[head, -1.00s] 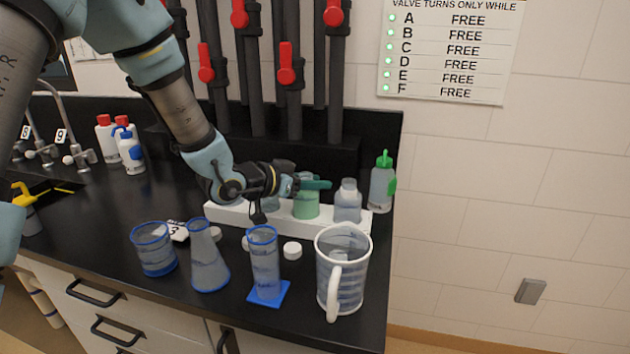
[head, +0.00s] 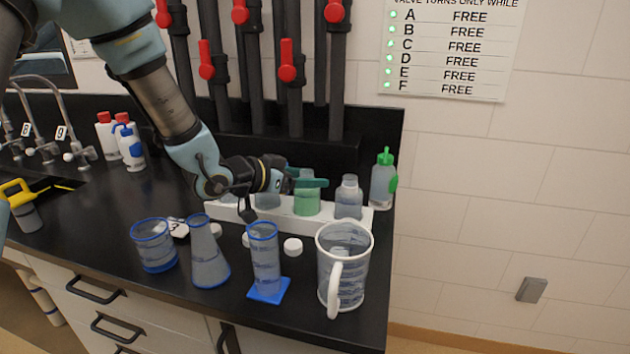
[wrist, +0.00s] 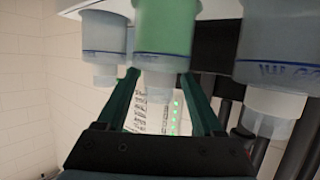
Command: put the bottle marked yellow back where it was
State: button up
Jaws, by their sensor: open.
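A white rack (head: 378,212) on the black bench holds a row of bottles. The green-filled bottle (head: 306,204) stands upright in it, between a clear bottle (head: 348,198) on its right and another (head: 267,201) on its left. My gripper (head: 308,181) is at the green-filled bottle's neck. In the wrist view, which is upside down, the dark green fingers (wrist: 160,92) are open, one on each side of the neck of the green-filled bottle (wrist: 165,28). I cannot tell whether they touch it. I see no yellow mark on the rack bottles.
A beaker (head: 154,246), a flask (head: 208,255), a cylinder (head: 265,256), a jug (head: 343,268) and white caps (head: 293,246) stand before the rack. A green-topped bottle (head: 383,182) stands at its right. A yellow-topped object (head: 17,189) is by the sink. Pipes with red valves rise behind.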

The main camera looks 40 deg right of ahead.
jog(key=v, duration=0.5)
jog(key=shift+b, duration=0.4)
